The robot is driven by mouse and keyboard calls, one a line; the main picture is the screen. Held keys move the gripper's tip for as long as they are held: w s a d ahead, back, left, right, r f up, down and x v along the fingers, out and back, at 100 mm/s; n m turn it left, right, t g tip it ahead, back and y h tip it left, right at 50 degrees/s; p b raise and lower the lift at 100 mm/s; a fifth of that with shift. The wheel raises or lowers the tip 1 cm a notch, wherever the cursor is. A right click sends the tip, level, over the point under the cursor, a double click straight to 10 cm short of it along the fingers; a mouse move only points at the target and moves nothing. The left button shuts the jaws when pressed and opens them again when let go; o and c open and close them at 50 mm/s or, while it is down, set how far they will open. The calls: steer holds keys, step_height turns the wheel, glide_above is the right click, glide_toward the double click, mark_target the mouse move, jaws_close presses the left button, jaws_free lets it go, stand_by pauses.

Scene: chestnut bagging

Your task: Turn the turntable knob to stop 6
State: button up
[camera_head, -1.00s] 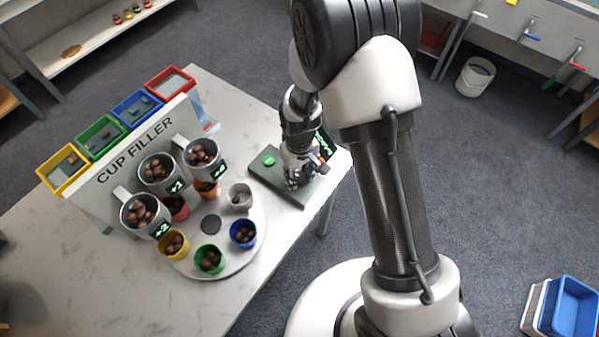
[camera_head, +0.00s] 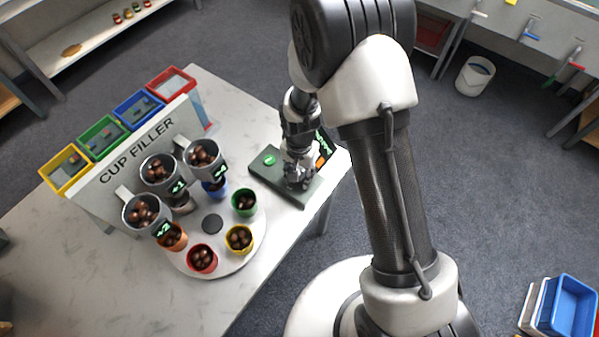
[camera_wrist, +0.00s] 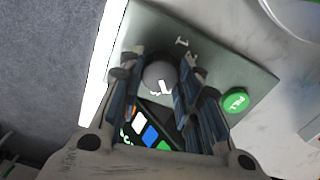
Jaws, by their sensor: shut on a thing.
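My gripper (camera_head: 297,182) is at the green control panel (camera_head: 268,175) on the table's right side. In the wrist view my two fingers (camera_wrist: 162,80) are closed around the grey round knob (camera_wrist: 159,72), which has a white mark. A number 1 and a 2 show on the panel beside it; stop 6 cannot be made out. The white turntable (camera_head: 228,267) carries orange (camera_head: 172,238), red (camera_head: 202,259), yellow (camera_head: 239,239), green (camera_head: 244,203) and blue (camera_head: 214,190) cups and a pale cup, partly hidden behind. Chestnuts show in the front cups.
A green FILL button (camera_wrist: 235,100) is beside the knob. A dark display with coloured squares (camera_wrist: 150,135) is near my fingers. Metal dispenser cups (camera_head: 158,172) stand over the turntable's back, before the CUP FILLER board (camera_head: 110,176). Coloured trays (camera_head: 104,138) are behind it.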

steer(key=m, duration=0.5)
stand_by(0.5)
steer(key=o, duration=1.1)
step_height(320, 180, up, 12)
stand_by(0.6)
